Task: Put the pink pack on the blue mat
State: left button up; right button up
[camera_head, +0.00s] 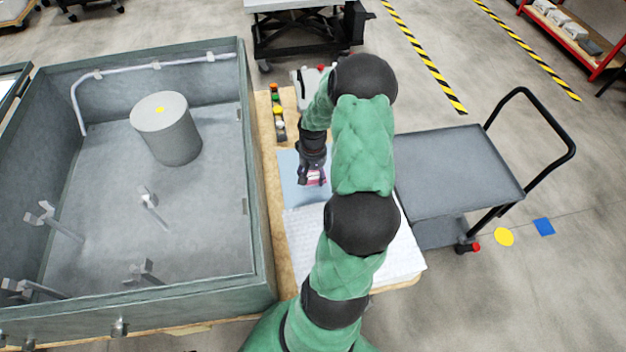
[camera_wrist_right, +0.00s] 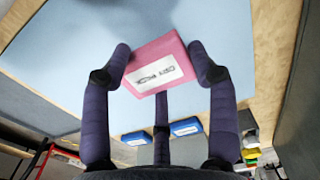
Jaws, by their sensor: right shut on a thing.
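The pink pack (camera_wrist_right: 163,52), with a white label, is between the fingers of my right gripper (camera_wrist_right: 160,64) in the right wrist view. The gripper is shut on it. In the head view my right gripper (camera_head: 311,172) and a small part of the pack (camera_head: 316,178) are over the light blue mat (camera_head: 290,180). The mat (camera_wrist_right: 100,30) fills much of the background in the wrist view. I cannot tell whether the pack touches the mat. My right arm hides part of the mat. My left gripper is not in view.
Two blue packs with white labels, one on the left (camera_wrist_right: 136,138) and one on the right (camera_wrist_right: 186,127), lie near the mat's edge. A white sheet (camera_head: 305,235) adjoins the mat. A deep grey tank (camera_head: 262,200) stands left, a grey cart (camera_head: 450,165) right.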

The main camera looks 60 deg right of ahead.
aim_at(313, 174)
jog(key=shift+w+d+f, duration=0.1)
jog(key=shift+d+f, duration=0.15)
jog(key=shift+f, duration=0.1)
jog(key=shift+d+f+b, duration=0.1)
jog(key=shift+f+b, duration=0.5)
jog(key=shift+f, duration=0.95)
jog(key=shift+f, duration=0.1)
jog(key=shift+f, duration=0.15)
jog(key=o, duration=1.1)
jog(key=shift+o, duration=0.2)
jog(key=shift+r, duration=0.2)
jog(key=shift+r, duration=0.35)
notch_tip(313, 174, up, 11)
jog(key=p, duration=0.3)
jog(key=shift+r, duration=0.2)
